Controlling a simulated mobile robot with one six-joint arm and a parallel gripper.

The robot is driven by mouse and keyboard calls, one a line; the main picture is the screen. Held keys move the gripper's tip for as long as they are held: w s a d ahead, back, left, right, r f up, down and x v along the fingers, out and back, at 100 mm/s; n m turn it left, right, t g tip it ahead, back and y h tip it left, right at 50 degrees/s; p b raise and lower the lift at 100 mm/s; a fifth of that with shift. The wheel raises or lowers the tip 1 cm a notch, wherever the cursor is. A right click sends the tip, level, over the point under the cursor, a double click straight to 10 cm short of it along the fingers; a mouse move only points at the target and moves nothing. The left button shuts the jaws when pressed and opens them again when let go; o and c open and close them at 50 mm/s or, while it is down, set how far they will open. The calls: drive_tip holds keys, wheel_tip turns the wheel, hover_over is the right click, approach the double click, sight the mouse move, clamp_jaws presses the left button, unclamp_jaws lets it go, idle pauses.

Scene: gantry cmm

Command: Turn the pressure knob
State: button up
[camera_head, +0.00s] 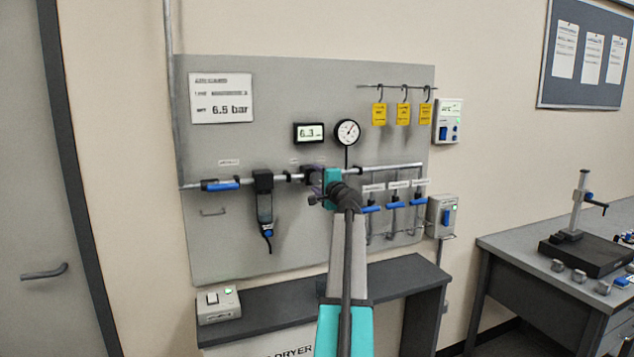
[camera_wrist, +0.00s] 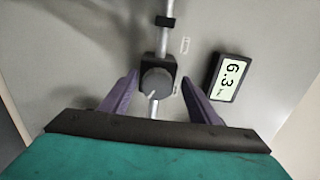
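The pressure knob (camera_wrist: 157,83) is a round grey knob with a pale pointer line, on a black regulator body on the pipe. In the wrist view it sits between the two purple fingers of my gripper (camera_wrist: 160,79), with a gap on each side. My gripper is open; whether the fingertips reach past the knob's face is hard to tell. In the head view my gripper (camera_head: 316,189) is at the regulator, and my wrist hides most of the knob. The digital display (camera_head: 309,133) above reads 6.3; it also shows in the wrist view (camera_wrist: 230,78).
A sign (camera_head: 221,98) on the grey panel (camera_head: 270,80) reads 6.5 bar. A round gauge (camera_head: 347,132) is above my wrist. A filter bowl (camera_head: 264,205) hangs left of my gripper. Blue-handled valves (camera_head: 396,204) are close on the right. A dark shelf (camera_head: 270,300) is below.

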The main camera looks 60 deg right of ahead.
drive_tip(key=shift+s+f, duration=0.2)
drive_tip(key=shift+v, duration=0.85)
drive_tip(key=b+v, duration=0.3)
drive_tip(key=v, duration=0.9)
drive_tip(key=shift+r, duration=0.15)
